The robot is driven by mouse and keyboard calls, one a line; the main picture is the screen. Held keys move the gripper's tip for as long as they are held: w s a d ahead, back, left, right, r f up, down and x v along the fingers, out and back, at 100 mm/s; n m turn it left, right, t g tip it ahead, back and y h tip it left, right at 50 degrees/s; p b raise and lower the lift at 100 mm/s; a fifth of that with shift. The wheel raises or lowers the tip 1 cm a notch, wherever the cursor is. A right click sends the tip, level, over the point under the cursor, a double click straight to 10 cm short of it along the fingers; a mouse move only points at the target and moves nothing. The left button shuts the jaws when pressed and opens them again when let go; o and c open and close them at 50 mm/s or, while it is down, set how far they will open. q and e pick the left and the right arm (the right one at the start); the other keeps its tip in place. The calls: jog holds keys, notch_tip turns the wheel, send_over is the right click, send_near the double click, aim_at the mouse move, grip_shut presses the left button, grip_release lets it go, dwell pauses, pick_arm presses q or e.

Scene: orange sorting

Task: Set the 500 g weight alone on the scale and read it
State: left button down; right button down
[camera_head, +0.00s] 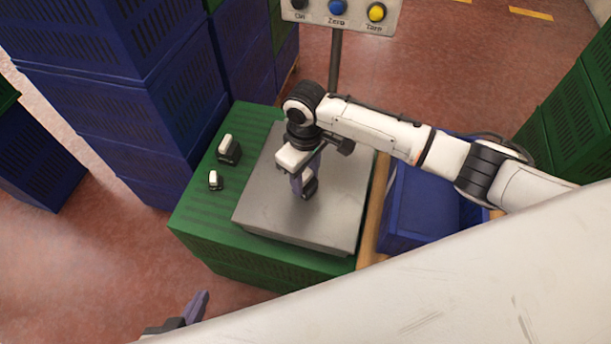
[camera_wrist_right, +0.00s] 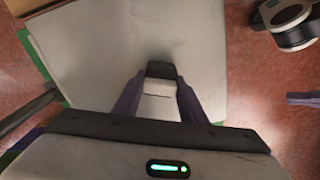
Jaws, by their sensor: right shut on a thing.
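My right gripper (camera_head: 303,188) is over the middle of the scale's grey plate (camera_head: 265,205), shut on a dark weight with a pale top (camera_head: 310,186). In the right wrist view the weight (camera_wrist_right: 160,72) sits between the two purple fingers, over the plate. I cannot tell whether its base touches the plate. Its marking is not readable, so its mass does not show. No other weight is on the plate. The scale's panel (camera_head: 340,12) is cut off at the top edge, and no reading shows. My left gripper (camera_head: 180,318) is partly visible at the bottom left, away from the scale.
A larger weight (camera_head: 229,149) and a smaller weight (camera_head: 214,180) stand on the green crate (camera_head: 190,218), left of the plate. A blue crate (camera_head: 408,238) lies right of the scale. Stacked blue crates (camera_head: 105,75) rise at left, green crates (camera_head: 570,125) at right.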

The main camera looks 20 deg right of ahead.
aim_at(305, 176)
jog(key=shift+f, duration=0.1)
jog(key=c, duration=1.1)
grip_release()
notch_tip(305, 176, up, 12)
jog(key=shift+r+p, duration=0.15)
jog(key=shift+p, duration=0.65)
dwell(1.1)
